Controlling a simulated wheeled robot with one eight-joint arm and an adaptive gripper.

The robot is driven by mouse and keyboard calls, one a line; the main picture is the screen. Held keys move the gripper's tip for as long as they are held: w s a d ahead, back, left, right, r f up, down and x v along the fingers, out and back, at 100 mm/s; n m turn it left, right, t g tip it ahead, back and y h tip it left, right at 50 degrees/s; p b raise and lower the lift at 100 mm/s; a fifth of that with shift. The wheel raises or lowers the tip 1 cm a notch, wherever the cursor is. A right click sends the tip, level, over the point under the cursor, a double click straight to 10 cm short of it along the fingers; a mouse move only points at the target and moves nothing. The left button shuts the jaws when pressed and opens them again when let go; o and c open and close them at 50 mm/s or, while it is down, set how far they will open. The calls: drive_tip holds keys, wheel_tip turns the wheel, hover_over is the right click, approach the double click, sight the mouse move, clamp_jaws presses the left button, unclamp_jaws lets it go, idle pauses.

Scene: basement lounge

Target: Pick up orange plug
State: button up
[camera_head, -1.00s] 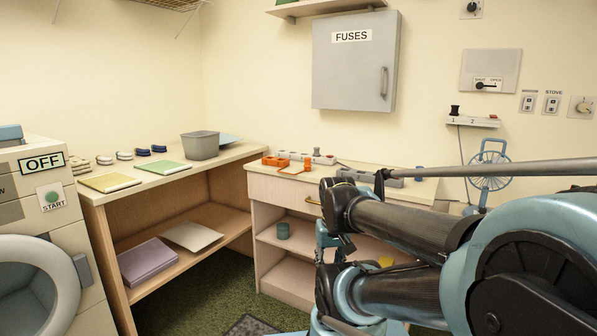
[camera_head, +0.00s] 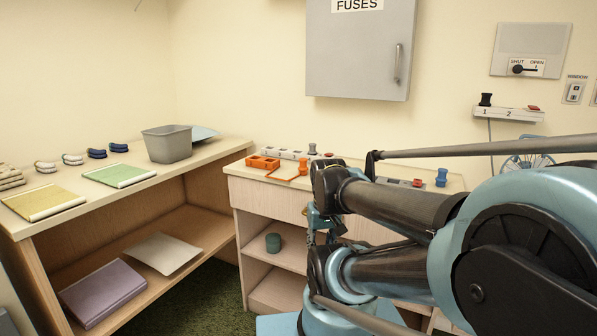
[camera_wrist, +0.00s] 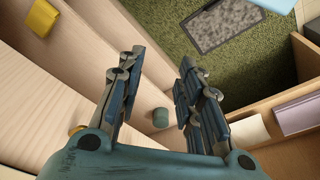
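In the head view, an orange plug (camera_head: 303,167) lies on the pale cabinet top (camera_head: 245,172), beside an orange socket block (camera_head: 263,162). A thin orange cord runs next to them. My gripper (camera_wrist: 162,60) is open and empty in the wrist view, with its two blue-grey fingers apart. It points down past the cabinet front toward the floor and open shelves. The plug is not in the wrist view. In the head view my gripper is mostly hidden by my arm, which stands to the right of the plug.
A white power strip with a grey plug (camera_head: 312,148) lies behind the plug. A grey strip (camera_head: 402,182) and a blue plug (camera_head: 441,177) are farther right. A grey bin (camera_head: 167,145) stands on the left counter. A green cylinder (camera_head: 273,242) stands on the shelf below.

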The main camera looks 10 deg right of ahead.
drive_tip(key=shift+w+d, duration=0.2)
drive_tip(key=shift+d, duration=0.05)
drive_tip(key=o, duration=0.4)
drive_tip(key=shift+r, duration=0.1)
drive_tip(key=shift+o, duration=0.2)
wheel_tip(320, 180, up, 2)
drive_tip(key=shift+w+r+m, duration=0.15)
drive_tip(key=shift+r+m, duration=0.1)
drive_tip(key=shift+m, duration=0.15)
wheel_tip(320, 180, up, 29)
drive_tip(key=m+g, duration=0.2)
drive_tip(key=m, duration=1.6)
hover_over(303, 159)
drive_tip(key=shift+n, duration=0.3)
drive_tip(key=f, duration=1.6)
drive_tip(key=shift+w+f, duration=0.3)
